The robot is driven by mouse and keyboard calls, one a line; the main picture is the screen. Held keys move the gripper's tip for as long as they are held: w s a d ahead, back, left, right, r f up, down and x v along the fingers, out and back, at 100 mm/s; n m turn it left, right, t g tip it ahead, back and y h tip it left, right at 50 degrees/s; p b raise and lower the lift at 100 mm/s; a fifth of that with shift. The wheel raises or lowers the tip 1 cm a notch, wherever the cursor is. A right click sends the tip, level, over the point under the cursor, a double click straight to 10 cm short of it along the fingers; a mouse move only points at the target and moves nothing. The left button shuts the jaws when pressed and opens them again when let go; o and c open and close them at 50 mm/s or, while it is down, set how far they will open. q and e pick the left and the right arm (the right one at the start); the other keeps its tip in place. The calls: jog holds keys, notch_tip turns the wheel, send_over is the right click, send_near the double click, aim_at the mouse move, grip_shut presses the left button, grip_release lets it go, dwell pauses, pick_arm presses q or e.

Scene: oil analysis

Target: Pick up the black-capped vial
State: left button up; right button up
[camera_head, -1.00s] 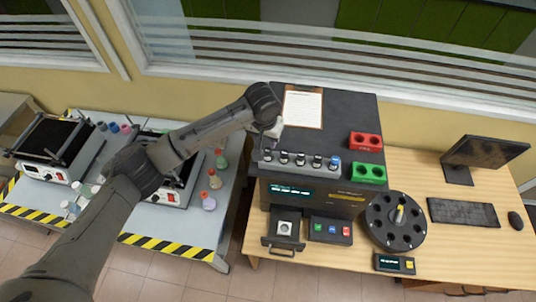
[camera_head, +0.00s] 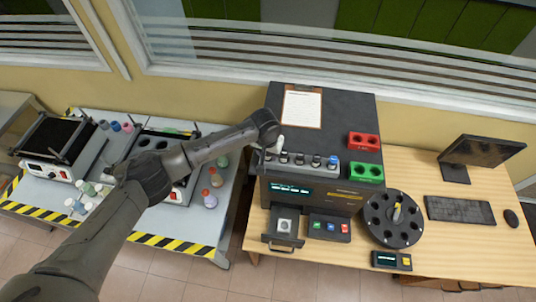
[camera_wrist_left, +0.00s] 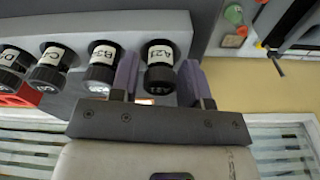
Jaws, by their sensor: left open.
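Several black-capped vials with white labels stand in a row along the front top of the dark analyzer (camera_head: 330,112). In the head view, one black-capped vial (camera_head: 284,158) is second from the left, and a blue-capped vial (camera_head: 333,162) ends the row at right. My left gripper (camera_head: 270,150) is at the left end of the row. In the left wrist view, the vial labelled A21 (camera_wrist_left: 159,66) sits between the open, purple-padded fingers of the left gripper (camera_wrist_left: 160,85), with gaps visible. A neighbouring vial (camera_wrist_left: 101,66) is just outside one finger. My right gripper is not in view.
Red (camera_head: 363,141) and green (camera_head: 367,173) holders stand right of the row. A clipboard (camera_head: 302,106) lies behind it. A round dark carousel (camera_head: 393,218), keyboard (camera_head: 460,211) and monitor (camera_head: 482,150) are at right. Flasks and hotplates crowd the left table (camera_head: 208,240).

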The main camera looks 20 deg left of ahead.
pick_arm(q)
jog(key=c, duration=0.7)
jog(key=shift+r, duration=0.1)
